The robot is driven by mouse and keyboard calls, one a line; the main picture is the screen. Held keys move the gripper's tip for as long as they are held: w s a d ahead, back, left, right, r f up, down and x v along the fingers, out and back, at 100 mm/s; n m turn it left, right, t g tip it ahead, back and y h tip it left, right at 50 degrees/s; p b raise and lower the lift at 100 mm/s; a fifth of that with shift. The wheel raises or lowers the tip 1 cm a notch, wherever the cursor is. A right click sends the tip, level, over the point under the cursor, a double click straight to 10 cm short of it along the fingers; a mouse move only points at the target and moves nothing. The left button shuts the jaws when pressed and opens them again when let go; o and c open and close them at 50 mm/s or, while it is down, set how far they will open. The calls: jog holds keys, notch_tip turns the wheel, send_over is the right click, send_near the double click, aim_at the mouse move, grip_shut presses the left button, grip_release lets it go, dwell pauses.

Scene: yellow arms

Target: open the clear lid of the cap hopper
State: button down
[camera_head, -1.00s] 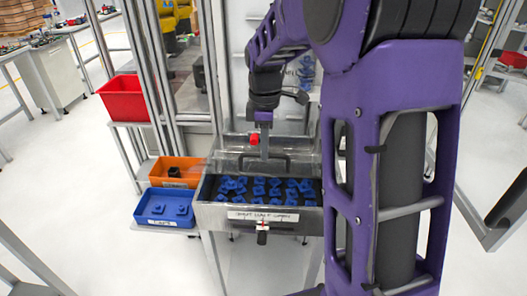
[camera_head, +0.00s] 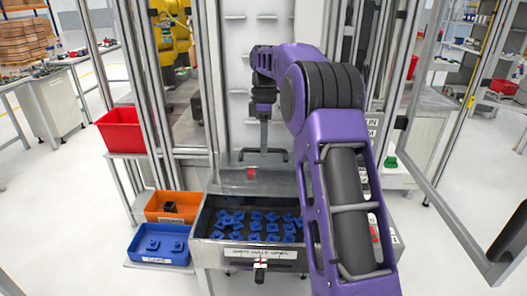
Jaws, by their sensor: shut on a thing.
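The cap hopper (camera_head: 212,247) is a grey metal box with blue caps (camera_head: 258,222) inside and a label on its front. Its clear lid (camera_head: 225,181) stands raised at the hopper's back edge, and the top of the box looks uncovered. Its exact tilt is hard to tell because it is transparent. The dark lid handle (camera_head: 280,154) is at the top of the lid. My gripper (camera_head: 264,147) reaches down from above and is shut on the handle; its fingertips are small in this view. My purple arm covers the hopper's right side.
An orange bin (camera_head: 155,213) and a blue bin (camera_head: 140,246) stand left of the hopper, with a red bin (camera_head: 127,146) behind them. A small red thing (camera_head: 251,173) shows at the lid. Metal frame posts stand on both sides. An open door frame (camera_head: 450,225) is at right.

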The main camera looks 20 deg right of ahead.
jog(key=shift+w+d+f, duration=0.15)
jog(key=shift+w+f, duration=0.2)
jog(key=shift+f, duration=0.05)
jog(key=c, duration=0.8)
grip_release()
jog(key=shift+w, duration=0.1)
jog(key=shift+c, duration=0.2)
jog(key=shift+r, duration=0.25)
jog(key=s+v, duration=0.1)
jog(key=v, duration=0.8)
jog(key=shift+s+a+r, duration=0.3)
jog(key=shift+s+r, duration=0.05)
jog(key=shift+r, duration=0.15)
